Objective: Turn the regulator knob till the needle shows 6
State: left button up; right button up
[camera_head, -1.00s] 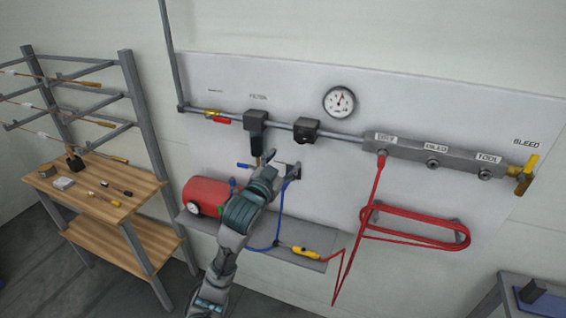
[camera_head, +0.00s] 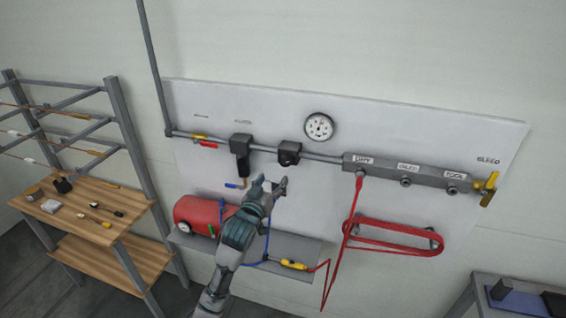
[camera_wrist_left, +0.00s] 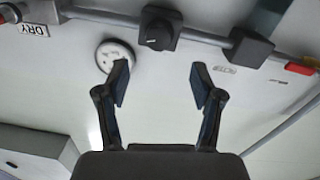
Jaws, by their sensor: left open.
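The regulator (camera_head: 289,153) is a dark block with a round knob on the grey pipe of the wall panel. It also shows near the top of the left wrist view, where the black knob (camera_wrist_left: 158,34) faces me. The round white gauge (camera_head: 319,127) is above and right of the regulator; its needle is too small to read surely. In the left wrist view the gauge (camera_wrist_left: 108,50) is partly covered by a finger. My left gripper (camera_head: 271,184) is open and empty, below and slightly left of the regulator, apart from the knob. My right gripper is out of view.
A dark filter (camera_head: 240,158) hangs left of the regulator. A grey manifold (camera_head: 408,172) with a red hose (camera_head: 352,235) is at the right. A red tank (camera_head: 196,212) sits on the shelf below.

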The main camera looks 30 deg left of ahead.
aim_at(284, 163)
pick_arm(q)
jog(key=w, duration=0.3)
jog(key=w+a+p, duration=0.1)
jog(key=w, duration=0.5)
jog(key=shift+w+a, duration=0.15)
jog(key=shift+a, duration=0.25)
jog(key=c, duration=1.1)
jog(key=shift+r+m+p, duration=0.2)
jog(key=shift+m+p, duration=0.1)
jog(key=shift+p, duration=0.55)
jog(key=shift+c, duration=0.2)
jog(key=shift+f, duration=0.1)
jog(key=o, duration=1.1)
jog(key=shift+o, duration=0.2)
